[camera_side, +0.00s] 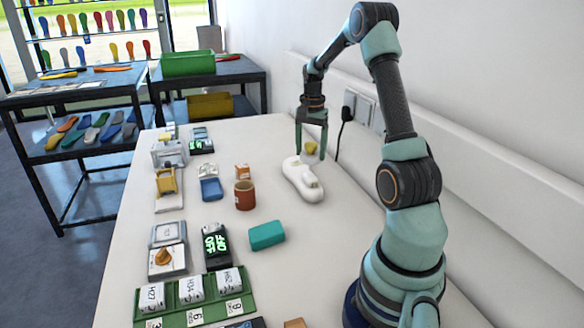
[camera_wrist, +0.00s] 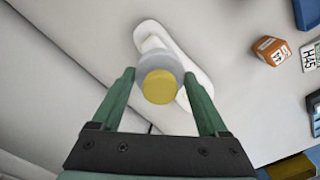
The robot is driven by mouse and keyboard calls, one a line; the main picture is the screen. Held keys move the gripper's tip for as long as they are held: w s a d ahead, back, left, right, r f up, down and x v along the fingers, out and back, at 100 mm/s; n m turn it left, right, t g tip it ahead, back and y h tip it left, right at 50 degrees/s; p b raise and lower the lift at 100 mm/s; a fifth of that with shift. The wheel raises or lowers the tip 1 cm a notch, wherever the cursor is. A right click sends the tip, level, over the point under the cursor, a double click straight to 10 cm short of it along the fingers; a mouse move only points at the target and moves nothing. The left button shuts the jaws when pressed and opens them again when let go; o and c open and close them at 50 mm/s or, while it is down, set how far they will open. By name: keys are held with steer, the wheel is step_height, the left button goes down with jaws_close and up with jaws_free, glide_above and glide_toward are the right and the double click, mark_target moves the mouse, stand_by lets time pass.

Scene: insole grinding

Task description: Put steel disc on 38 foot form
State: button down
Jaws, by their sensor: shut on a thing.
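A white foot form (camera_side: 300,181) lies on the table below my gripper (camera_side: 312,122) in the side view; no number on it is readable. My gripper points down and is shut on the steel disc, a grey round piece with a yellow knob (camera_side: 311,148). In the wrist view the disc (camera_wrist: 176,65) with its knob sits between the fingertips (camera_wrist: 159,76), over the white form (camera_wrist: 150,38). The disc hides part of the form. Whether the disc touches the form or hangs just above it, I cannot tell.
A green rack (camera_side: 195,300) with labelled white blocks is at the front. The wall with a socket (camera_side: 359,105) is close on the right.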

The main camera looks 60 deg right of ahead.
mark_target(311, 154)
steer(key=shift+f, duration=2.25)
steer(key=shift+f, duration=0.15)
jaws_free()
